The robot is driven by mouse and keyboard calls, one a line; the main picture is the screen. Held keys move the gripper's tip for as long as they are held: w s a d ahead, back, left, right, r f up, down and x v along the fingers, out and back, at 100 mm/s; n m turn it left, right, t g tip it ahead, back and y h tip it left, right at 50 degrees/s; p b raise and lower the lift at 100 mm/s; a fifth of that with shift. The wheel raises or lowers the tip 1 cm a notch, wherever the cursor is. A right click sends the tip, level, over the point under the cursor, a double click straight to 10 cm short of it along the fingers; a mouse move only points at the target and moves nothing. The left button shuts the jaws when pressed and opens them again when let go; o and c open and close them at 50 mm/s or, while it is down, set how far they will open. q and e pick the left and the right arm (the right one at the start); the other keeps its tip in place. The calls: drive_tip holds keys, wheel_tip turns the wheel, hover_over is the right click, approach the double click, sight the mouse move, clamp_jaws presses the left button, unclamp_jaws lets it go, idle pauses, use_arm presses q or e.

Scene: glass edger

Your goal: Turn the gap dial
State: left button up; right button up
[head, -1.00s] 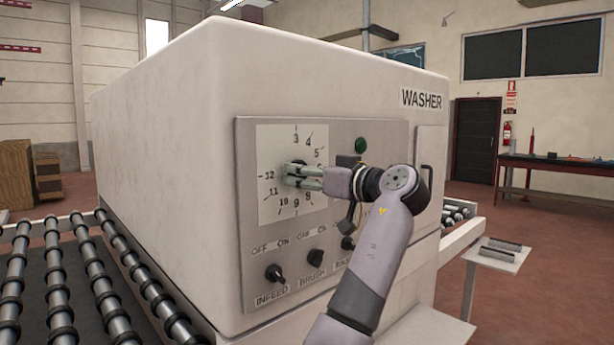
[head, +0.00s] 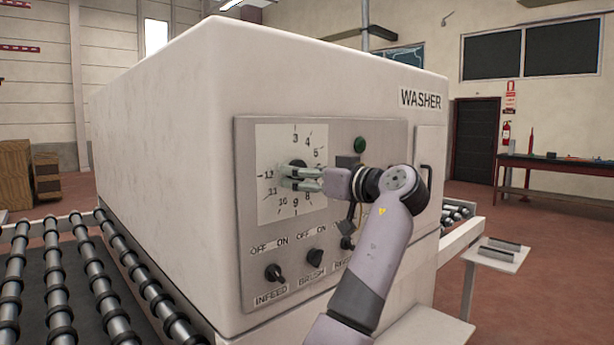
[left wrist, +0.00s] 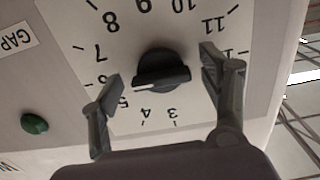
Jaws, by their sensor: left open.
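The gap dial is a round black knob (left wrist: 160,68) with a raised grip bar and a white mark, on a white numbered plate (head: 264,210). In the left wrist view the white mark points roughly toward the 5. My left gripper (head: 301,179) is open at the dial face. In the left wrist view its fingers (left wrist: 161,80) stand on either side of the knob, with visible gaps. My right gripper is not in view.
Below the dial are the INFEED knob (head: 274,273), BRUSH knob (head: 312,255) and a further knob (head: 347,243). A green button (head: 360,144) sits right of the dial. Roller conveyors (head: 60,265) run along the left, and a small side table (head: 496,256) stands right.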

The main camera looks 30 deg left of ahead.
use_arm(q)
drive_tip(key=v, duration=1.2)
idle(0.4)
